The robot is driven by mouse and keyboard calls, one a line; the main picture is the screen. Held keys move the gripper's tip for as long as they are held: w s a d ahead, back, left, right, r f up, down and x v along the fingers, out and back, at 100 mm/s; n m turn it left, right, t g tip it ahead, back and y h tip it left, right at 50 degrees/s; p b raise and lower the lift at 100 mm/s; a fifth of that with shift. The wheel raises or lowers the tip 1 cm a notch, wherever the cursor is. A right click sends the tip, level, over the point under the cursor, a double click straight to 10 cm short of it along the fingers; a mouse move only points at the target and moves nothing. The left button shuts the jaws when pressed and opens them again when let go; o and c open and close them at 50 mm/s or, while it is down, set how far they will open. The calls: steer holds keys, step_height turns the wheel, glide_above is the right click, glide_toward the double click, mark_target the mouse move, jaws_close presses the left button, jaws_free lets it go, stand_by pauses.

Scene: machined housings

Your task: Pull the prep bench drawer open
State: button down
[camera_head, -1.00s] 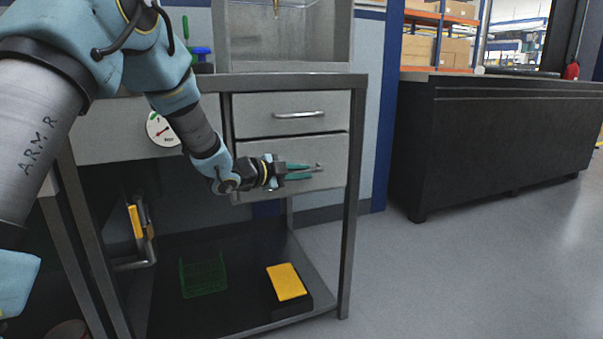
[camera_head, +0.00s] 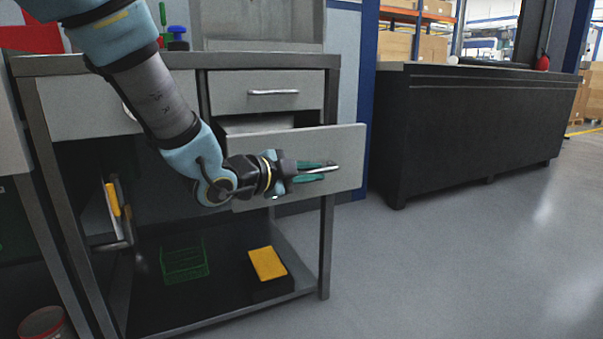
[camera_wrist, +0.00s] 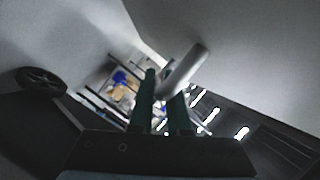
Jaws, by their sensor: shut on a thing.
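The prep bench (camera_head: 330,200) stands at the left of the head view. Its lower drawer (camera_head: 345,150) is pulled part way out, with a gap showing behind its top edge. My gripper (camera_head: 328,170) has its green fingers shut on the bar handle (camera_head: 331,168) of that drawer. In the wrist view, the handle (camera_wrist: 184,68) lies at the tips of the green fingers of my gripper (camera_wrist: 165,90). The upper drawer (camera_head: 300,92) is closed, with its own bar handle (camera_head: 273,92).
A yellow-topped box (camera_head: 267,263) and a green wire basket (camera_head: 185,262) sit on the bench's lower shelf. A long black cabinet (camera_head: 480,125) stands to the right. The grey floor (camera_head: 440,270) between is clear.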

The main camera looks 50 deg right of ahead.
steer(key=shift+s+a, duration=0.35)
steer(key=shift+s, duration=0.55)
steer(key=c, duration=0.9)
jaws_free()
steer(key=p+v, duration=0.2)
steer(key=v, duration=0.9)
steer(key=shift+d, duration=0.1)
